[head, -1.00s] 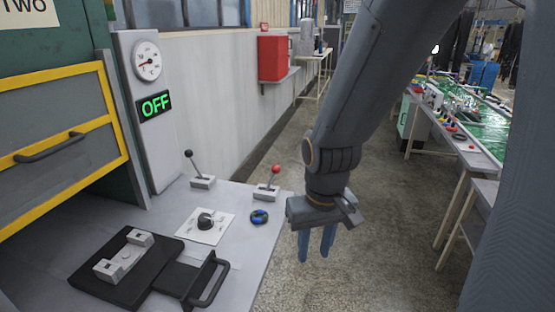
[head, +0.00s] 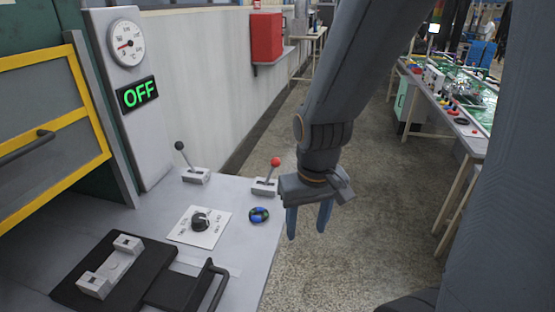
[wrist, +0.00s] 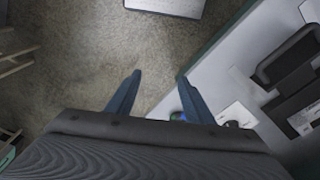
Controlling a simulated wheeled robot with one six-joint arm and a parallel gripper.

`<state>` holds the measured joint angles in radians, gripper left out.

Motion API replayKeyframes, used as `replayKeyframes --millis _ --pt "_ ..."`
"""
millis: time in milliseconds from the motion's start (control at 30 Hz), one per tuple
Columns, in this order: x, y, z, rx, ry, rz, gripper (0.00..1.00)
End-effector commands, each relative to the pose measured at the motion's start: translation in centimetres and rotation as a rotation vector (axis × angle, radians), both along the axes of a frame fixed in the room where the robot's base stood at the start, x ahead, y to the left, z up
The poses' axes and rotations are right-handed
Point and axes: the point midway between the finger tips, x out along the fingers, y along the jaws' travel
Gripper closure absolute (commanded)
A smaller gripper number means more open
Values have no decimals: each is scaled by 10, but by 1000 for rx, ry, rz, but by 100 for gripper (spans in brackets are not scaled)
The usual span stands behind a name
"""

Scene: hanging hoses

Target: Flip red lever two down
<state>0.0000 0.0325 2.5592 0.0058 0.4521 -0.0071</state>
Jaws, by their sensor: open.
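The red-knobbed lever (head: 274,172) stands on its grey base near the right edge of the machine's table in the head view. Its stick leans slightly right with the red knob at the top. My gripper (head: 307,228) is open and empty, pointing down just right of the lever, past the table's edge over the floor. In the wrist view my gripper's blue fingers (wrist: 158,92) are spread apart with nothing between them. The red lever cannot be made out in the wrist view.
A black handle (head: 211,285) stands at the front. A display (head: 137,94) reads OFF below a gauge (head: 126,43).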

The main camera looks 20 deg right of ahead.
Motion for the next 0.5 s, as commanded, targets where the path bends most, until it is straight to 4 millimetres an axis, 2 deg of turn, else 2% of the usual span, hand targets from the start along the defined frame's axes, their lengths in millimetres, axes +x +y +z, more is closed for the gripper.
replayKeyframes --millis 33,167,267,500 --pt "1 -1 0 6 0 -5 62" --pt "10 -8 3 42 -2 -31 84" --pt "23 -14 9 101 -13 -62 100" --pt "76 -38 34 280 -124 -129 100"
